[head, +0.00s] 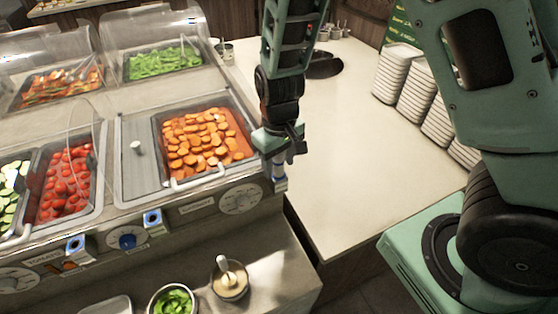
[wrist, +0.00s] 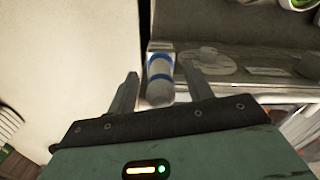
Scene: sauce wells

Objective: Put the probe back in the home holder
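My gripper (head: 288,150) is at the counter's right front corner, pointing down, beside the dial panel. Two blue-and-white holders are on the front panel, one at the middle (head: 152,220) and one further left (head: 75,246).
A pan of sliced carrots (head: 205,140) lies left of my gripper, and a pan of tomatoes (head: 65,185) further left. A sauce pot (head: 230,280) stands on the lower shelf. Stacked white plates (head: 405,90) stand back right. The pale countertop (head: 350,150) between is clear.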

